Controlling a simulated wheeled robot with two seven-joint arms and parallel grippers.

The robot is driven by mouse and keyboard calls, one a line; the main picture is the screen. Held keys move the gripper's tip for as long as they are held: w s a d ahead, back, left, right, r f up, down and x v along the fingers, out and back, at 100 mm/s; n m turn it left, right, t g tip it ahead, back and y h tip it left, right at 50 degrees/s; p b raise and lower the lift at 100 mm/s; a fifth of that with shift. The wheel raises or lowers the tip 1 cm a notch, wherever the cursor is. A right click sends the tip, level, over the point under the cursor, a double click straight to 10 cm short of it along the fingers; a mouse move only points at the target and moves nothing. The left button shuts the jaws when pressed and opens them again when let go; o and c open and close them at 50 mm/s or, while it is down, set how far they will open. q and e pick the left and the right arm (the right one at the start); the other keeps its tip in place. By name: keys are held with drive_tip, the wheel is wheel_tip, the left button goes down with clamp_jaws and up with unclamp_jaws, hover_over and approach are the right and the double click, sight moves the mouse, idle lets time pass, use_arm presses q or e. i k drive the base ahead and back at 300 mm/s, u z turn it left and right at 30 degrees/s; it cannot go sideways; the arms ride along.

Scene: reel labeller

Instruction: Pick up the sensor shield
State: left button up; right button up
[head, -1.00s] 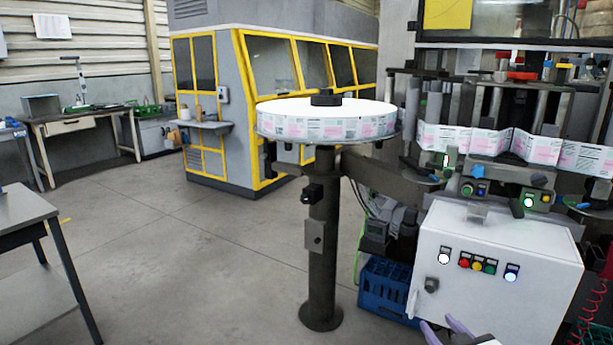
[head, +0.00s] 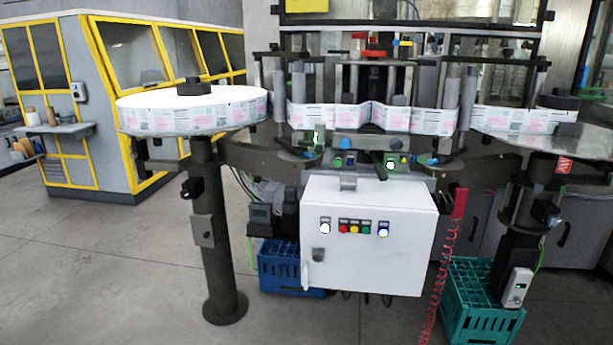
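I cannot pick out a sensor shield with certainty in the head view. The reel labeller stands ahead of me, with a white control box (head: 368,245) at its front middle. Small sensor and knob units (head: 345,160) sit above the box, below the printed label web (head: 375,117). The units are too small to tell apart. A large label reel (head: 195,112) lies flat on a dark post at the left, and another reel (head: 520,122) is at the right. Neither of my grippers shows in this view.
A blue crate (head: 277,268) stands on the floor left of the control box. A green crate (head: 478,312) stands at the right, near a red coiled hose (head: 437,285). A yellow-framed machine (head: 150,65) is behind at the left. The floor (head: 90,270) at the front left is clear.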

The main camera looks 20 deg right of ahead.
sight(350, 178)
drive_tip(key=k, duration=0.6)
drive_tip(key=z, duration=0.75)
drive_tip(key=i, duration=1.6)
drive_tip(key=u, duration=0.25)
